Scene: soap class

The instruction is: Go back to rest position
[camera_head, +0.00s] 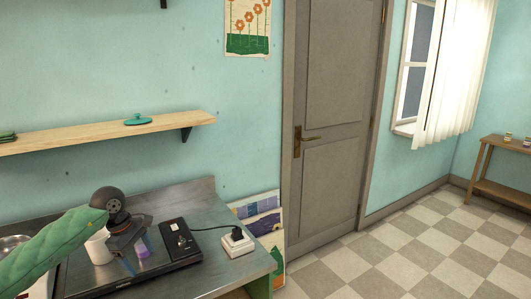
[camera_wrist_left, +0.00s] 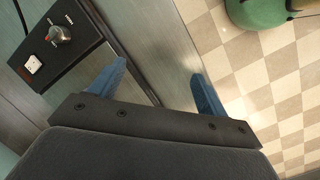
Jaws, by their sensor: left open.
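My left gripper (camera_head: 137,256) is over the black hot plate (camera_head: 178,270) on the metal counter in the head view. In the left wrist view, the blue fingers of the left gripper (camera_wrist_left: 160,84) are spread wide with nothing between them. The counter edge and the floor lie beyond them. The hot plate (camera_wrist_left: 62,60), with its knob and switch, is to the left there. My right gripper is in neither view.
A white power strip (camera_head: 238,243) with a black plug sits at the right. A wooden shelf (camera_head: 70,137) holds a teal lid (camera_head: 137,119). The floor by the door is clear.

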